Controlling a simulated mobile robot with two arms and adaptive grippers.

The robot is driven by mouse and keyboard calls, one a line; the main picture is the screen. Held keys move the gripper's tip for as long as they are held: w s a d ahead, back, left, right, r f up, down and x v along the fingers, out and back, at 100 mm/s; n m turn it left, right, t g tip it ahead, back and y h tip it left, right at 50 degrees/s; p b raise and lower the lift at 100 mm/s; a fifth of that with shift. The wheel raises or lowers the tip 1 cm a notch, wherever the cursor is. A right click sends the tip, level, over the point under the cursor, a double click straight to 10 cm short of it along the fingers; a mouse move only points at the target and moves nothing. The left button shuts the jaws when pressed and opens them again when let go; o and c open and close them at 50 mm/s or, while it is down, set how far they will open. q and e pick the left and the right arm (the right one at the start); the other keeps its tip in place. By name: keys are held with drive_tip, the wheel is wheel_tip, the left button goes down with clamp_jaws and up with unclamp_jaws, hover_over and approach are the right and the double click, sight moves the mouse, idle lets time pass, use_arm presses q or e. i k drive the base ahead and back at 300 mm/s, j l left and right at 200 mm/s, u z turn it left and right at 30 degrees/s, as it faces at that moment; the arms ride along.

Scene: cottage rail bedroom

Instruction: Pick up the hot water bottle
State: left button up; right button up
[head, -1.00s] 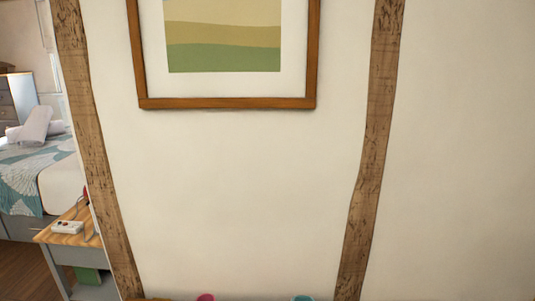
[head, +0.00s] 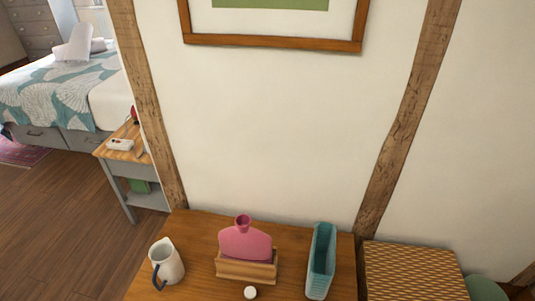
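The pink hot water bottle (head: 245,243) stands upright in a small wooden holder (head: 246,270) on a wooden table or dresser top (head: 205,232), below the framed picture. Its round neck points up, and its lower part is hidden by the holder's front. Neither of my grippers shows in the head view.
A white jug (head: 168,263) with a dark blue handle stands left of the holder, and a teal basket (head: 321,262) stands to its right. A small white round object (head: 250,292) lies in front. A woven-topped piece (head: 415,270) is at right. Open floor (head: 60,220) lies left.

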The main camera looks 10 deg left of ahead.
sight(241, 242)
drive_tip(key=j+z, duration=0.15)
drive_tip(key=j, duration=0.25)
drive_tip(key=k+j+z, duration=0.1)
drive_tip(key=j, duration=0.25)
drive_tip(key=k+j+z, duration=0.15)
drive_tip(key=j, duration=0.2)
drive_tip(key=j+z, duration=0.15)
drive_tip(key=j, duration=0.25)
drive_tip(key=k+j+z, duration=0.1)
drive_tip(key=k+j, duration=0.1)
drive_tip(key=j, duration=0.1)
